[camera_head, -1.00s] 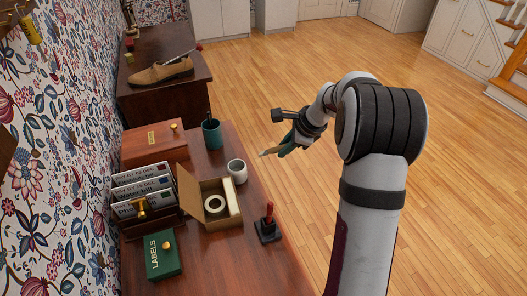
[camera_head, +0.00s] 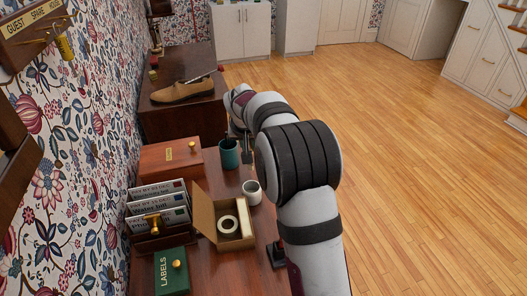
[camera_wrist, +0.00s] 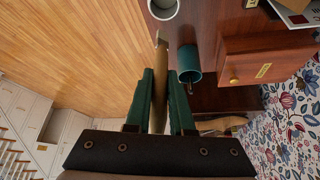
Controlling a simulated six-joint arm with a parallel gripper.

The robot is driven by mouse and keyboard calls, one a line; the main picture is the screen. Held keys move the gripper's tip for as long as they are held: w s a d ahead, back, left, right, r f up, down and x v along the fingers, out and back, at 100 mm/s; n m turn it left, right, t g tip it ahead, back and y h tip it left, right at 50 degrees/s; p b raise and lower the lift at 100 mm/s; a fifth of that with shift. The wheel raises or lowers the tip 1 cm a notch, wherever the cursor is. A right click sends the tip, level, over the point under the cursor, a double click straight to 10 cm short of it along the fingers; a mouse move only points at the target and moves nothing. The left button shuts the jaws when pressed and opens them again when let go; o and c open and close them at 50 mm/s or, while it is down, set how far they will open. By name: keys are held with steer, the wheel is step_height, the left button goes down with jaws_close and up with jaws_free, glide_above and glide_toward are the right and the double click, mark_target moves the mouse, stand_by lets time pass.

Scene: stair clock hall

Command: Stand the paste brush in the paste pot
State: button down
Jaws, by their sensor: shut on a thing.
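My gripper (camera_wrist: 160,75) has green fingers and is shut on the paste brush (camera_wrist: 160,60), a long tan stick with a pale, flat end pointing away from the wrist. In the head view my gripper is mostly hidden by my arm, and the brush (camera_head: 247,158) hangs down beside the teal cup. A white pot (camera_head: 252,192) stands at the desk's right edge; it also shows in the wrist view (camera_wrist: 163,8). A teal cup (camera_head: 229,153) with a dark stick in it stands behind it, also in the wrist view (camera_wrist: 189,62). No label tells which is the paste pot.
An open cardboard box (camera_head: 230,243) with a tape roll stands in front of the white pot. A wooden box (camera_head: 170,160), a letter rack (camera_head: 157,235) and a green labels box (camera_head: 172,272) line the left. A dark stamp (camera_head: 275,254) is partly hidden by my arm.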

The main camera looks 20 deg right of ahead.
steer(key=shift+f, duration=5.55)
steer(key=c, duration=0.7)
jaws_free()
steer(key=v, duration=1.5)
steer(key=shift+s+r, duration=0.2)
steer(key=shift+r, duration=0.15)
